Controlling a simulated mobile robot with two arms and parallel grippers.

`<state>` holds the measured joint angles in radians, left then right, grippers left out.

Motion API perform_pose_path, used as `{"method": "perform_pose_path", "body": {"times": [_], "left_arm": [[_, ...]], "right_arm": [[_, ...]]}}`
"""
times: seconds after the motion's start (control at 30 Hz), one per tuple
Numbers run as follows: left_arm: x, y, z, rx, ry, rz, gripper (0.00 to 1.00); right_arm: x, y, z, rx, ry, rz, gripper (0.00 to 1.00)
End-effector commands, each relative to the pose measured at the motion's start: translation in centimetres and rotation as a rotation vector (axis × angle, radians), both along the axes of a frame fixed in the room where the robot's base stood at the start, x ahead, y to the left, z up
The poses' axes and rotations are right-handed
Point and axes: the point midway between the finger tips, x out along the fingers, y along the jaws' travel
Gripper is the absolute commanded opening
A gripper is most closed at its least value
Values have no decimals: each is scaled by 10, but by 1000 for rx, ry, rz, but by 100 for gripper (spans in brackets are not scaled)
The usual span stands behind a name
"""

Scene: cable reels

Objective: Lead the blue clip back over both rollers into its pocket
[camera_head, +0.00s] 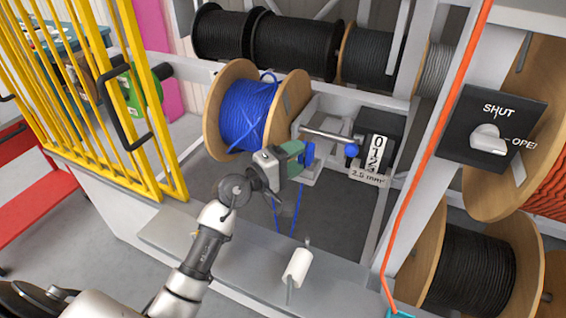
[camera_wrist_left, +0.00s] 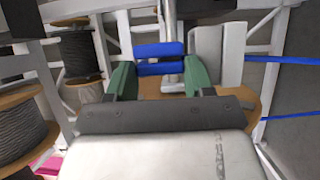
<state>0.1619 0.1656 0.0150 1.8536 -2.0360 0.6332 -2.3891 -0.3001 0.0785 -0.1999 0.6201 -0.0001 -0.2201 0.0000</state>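My left gripper (camera_head: 298,155) has green fingers and is beside the blue cable reel (camera_head: 244,112), near the metering unit. Its fingers press on both sides of a blue clip (camera_head: 308,153); in the left wrist view the clip (camera_wrist_left: 160,69) fills the gap between them, its far part beyond the fingertips. Blue cable (camera_head: 277,217) hangs in two strands below the gripper. A white roller (camera_head: 298,268) stands on the front ledge. A grey rod-like roller (camera_head: 325,136) sits behind the clip. I cannot make out the pocket. My right gripper is not in view.
A counter (camera_head: 376,153) with a blue knob and a 2.5 mm label stands right of the clip. An orange cable (camera_head: 424,170) crosses in front of the rack. A yellow gate (camera_head: 160,140) stands left. A SHUT/OPEN switch (camera_head: 489,138) is at the right.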

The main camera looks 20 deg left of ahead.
Motion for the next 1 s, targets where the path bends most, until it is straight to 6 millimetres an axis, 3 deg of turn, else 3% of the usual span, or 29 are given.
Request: {"method": "perform_pose_path", "body": {"times": [0.03, 0.3, 0.37, 0.6, 1.0], "left_arm": [[-5, -1, -26, 13, 54, -12, 71], [-49, 25, -22, 17, 35, -6, 72], [-60, 31, -19, 17, 28, -4, 82], [-94, 50, -7, 7, 3, -2, 82], [-104, 54, 1, 2, -9, -1, 82]], "right_arm": [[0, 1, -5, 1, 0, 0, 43], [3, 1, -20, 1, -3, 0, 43], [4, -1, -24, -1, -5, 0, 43], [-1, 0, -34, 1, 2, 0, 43], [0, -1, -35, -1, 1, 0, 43]]}}
